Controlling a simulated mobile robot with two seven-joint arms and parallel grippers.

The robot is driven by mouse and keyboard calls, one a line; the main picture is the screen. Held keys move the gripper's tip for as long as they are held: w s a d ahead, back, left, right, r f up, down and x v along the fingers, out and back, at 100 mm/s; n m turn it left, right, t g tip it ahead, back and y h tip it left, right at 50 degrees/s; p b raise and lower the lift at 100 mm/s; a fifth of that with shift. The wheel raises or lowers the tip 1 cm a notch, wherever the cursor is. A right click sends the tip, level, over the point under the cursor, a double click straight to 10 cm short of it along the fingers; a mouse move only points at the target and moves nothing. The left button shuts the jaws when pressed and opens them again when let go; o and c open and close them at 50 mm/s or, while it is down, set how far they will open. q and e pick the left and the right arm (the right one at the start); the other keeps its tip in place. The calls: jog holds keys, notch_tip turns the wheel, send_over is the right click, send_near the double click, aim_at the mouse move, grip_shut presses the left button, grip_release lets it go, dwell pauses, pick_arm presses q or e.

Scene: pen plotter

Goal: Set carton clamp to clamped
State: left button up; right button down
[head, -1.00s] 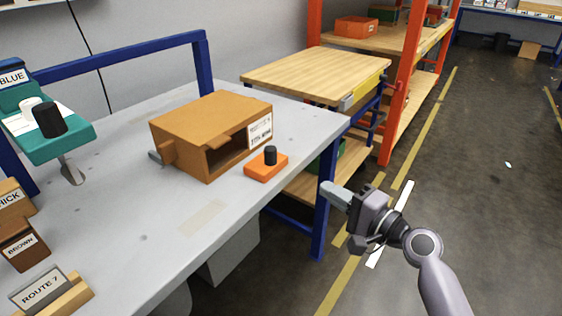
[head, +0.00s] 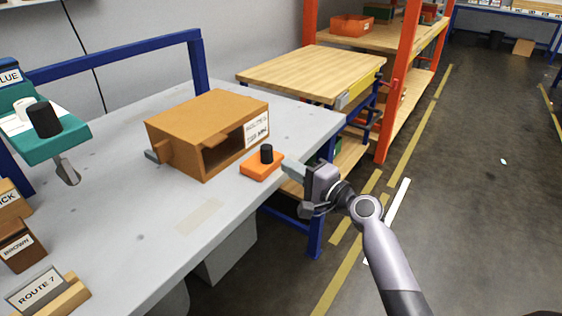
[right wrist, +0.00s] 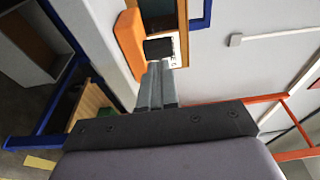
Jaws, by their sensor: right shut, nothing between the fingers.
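An orange block with an upright black knob, which looks like the carton clamp (head: 261,172), sits on the grey table at the right front corner of a brown carton (head: 178,128). In the right wrist view the orange block (right wrist: 130,42) and its black knob (right wrist: 158,49) are just beyond my fingertips. My right gripper (head: 291,169) is shut and empty at the table's right edge, just right of the orange block. Its closed fingers also show in the right wrist view (right wrist: 157,80), pointing at the knob; whether they touch it I cannot tell. My left gripper is out of view.
The carton's front is open, with a flap sticking out. A teal device (head: 40,145) with a black knob stands at the left, near labelled holders (head: 48,292). The front middle of the grey table (head: 170,240) is clear. A wooden bench (head: 310,72) stands behind.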

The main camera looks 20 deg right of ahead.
aim_at(268, 156)
jog(key=shift+x, duration=1.9)
jog(key=b+x, duration=0.1)
jog(key=x, duration=0.1)
jog(key=b+x, duration=0.1)
jog(key=x, duration=0.1)
jog(key=shift+a, duration=0.4)
jog(key=shift+r, duration=0.2)
jog(key=shift+s, duration=0.1)
